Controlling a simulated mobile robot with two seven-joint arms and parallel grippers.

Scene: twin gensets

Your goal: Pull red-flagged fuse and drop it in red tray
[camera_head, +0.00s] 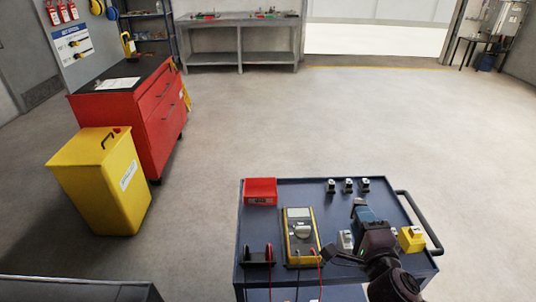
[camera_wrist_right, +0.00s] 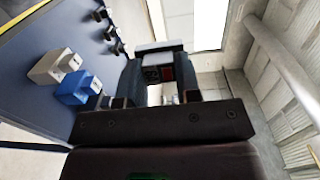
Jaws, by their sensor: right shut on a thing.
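My right gripper (camera_head: 360,212) is over the blue cart top, right of the multimeter. In the right wrist view its fingers (camera_wrist_right: 161,78) are shut on a pale grey and dark fuse (camera_wrist_right: 160,50) with a red patch on its face. The fingers and gripper body hide part of the fuse. The red tray (camera_head: 261,187) sits at the cart's far left corner, left of the gripper and apart from it. My left gripper is not in view.
The blue cart (camera_head: 277,219) carries a yellow multimeter (camera_head: 301,237), a black stand with leads (camera_head: 257,258), a yellow block (camera_head: 411,239) and a white block (camera_head: 346,239). Three small fuse-like pieces (camera_head: 348,185) stand at its far edge. A blue block (camera_wrist_right: 80,88) shows in the wrist view.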

